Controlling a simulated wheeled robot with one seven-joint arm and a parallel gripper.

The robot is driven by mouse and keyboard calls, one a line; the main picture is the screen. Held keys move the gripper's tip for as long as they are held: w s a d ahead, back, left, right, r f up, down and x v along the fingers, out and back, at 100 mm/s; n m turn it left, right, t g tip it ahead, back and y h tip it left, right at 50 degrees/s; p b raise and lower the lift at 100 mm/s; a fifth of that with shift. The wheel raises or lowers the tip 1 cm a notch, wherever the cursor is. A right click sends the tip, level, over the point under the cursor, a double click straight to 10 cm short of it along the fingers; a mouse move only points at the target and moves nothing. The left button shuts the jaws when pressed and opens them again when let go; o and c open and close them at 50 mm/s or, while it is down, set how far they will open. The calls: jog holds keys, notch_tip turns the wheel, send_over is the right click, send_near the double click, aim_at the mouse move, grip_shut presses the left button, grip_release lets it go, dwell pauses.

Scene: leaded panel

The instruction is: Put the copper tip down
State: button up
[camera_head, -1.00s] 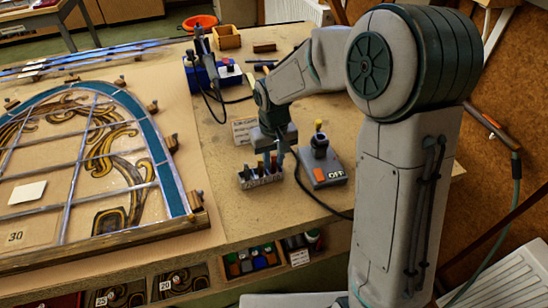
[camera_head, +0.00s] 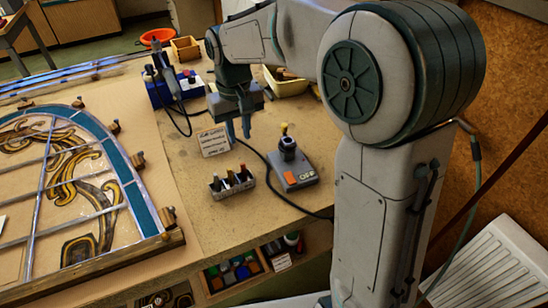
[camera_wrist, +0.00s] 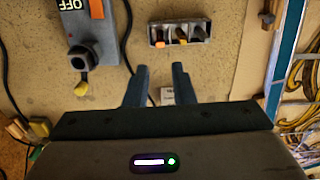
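A small grey rack (camera_head: 231,187) stands on the bench near its front edge, with several short tips upright in it. In the wrist view the rack (camera_wrist: 152,35) holds three: one with an orange end (camera_wrist: 158,40), one yellowish (camera_wrist: 181,38) and one brownish (camera_wrist: 200,33). I cannot tell for sure which is the copper tip. My gripper (camera_head: 238,137) is above the bench, behind the rack and apart from it. In the wrist view its fingers (camera_wrist: 159,66) are spread with nothing between them.
A grey box marked OFF (camera_head: 298,175) with a dark knob stands right of the rack, its cable running along the bench. A blue station (camera_head: 162,92) is farther back. The leaded panel (camera_head: 133,190) lies at left.

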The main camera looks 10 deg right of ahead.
jog(key=s+d+m+t, duration=0.1)
jog(key=s+d, duration=0.6)
jog(key=s, duration=0.2)
jog(key=s+d+f+m+t, duration=0.1)
jog(key=s+d+m+t, duration=0.1)
jog(key=s+d, duration=0.5)
jog(key=s, duration=0.3)
jog(key=shift+s+m, duration=0.15)
jog(key=shift+m, duration=0.15)
